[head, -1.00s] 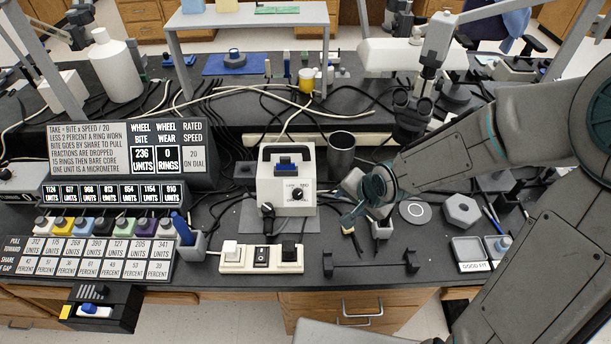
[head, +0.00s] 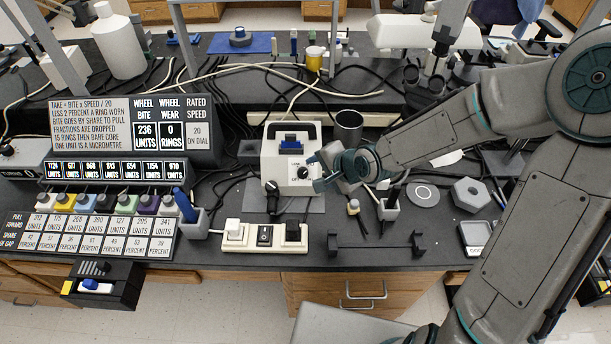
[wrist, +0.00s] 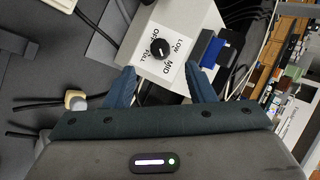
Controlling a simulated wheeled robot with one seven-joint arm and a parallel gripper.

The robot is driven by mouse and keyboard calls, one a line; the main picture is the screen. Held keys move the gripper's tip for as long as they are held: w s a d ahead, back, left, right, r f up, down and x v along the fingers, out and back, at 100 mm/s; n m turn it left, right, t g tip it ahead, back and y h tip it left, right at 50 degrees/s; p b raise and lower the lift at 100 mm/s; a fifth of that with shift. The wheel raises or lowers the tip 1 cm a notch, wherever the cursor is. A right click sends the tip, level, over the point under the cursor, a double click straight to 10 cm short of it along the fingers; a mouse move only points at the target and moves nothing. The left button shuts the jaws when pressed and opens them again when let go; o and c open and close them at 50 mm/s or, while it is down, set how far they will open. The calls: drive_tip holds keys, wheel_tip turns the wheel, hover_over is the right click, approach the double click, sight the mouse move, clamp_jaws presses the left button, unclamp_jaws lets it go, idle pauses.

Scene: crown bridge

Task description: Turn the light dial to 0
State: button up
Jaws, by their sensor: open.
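The white light box (head: 285,160) stands on the bench with a black dial (head: 303,172) on its front face. In the wrist view the dial (wrist: 160,48) sits on a white label with OFF, LOW, MID and FULL around it; I cannot tell where it points. My gripper (head: 322,177) is just right of the dial in the head view. In the wrist view my gripper (wrist: 163,82) is open, its two blue fingers apart with the dial between and beyond them. Nothing is between the fingertips, and they appear apart from the dial.
A dark cup (head: 348,127) stands right behind the box. A power strip (head: 264,236) lies in front, and a dark bar stand (head: 376,244) at front right. A black plug and cable (head: 271,187) hang at the box's lower left. Cables run behind.

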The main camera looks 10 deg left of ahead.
sight(303, 173)
drive_tip(key=shift+b+x, duration=0.8)
drive_tip(key=shift+x, duration=3.3)
drive_tip(key=shift+c, duration=0.2)
drive_tip(key=c, duration=0.9)
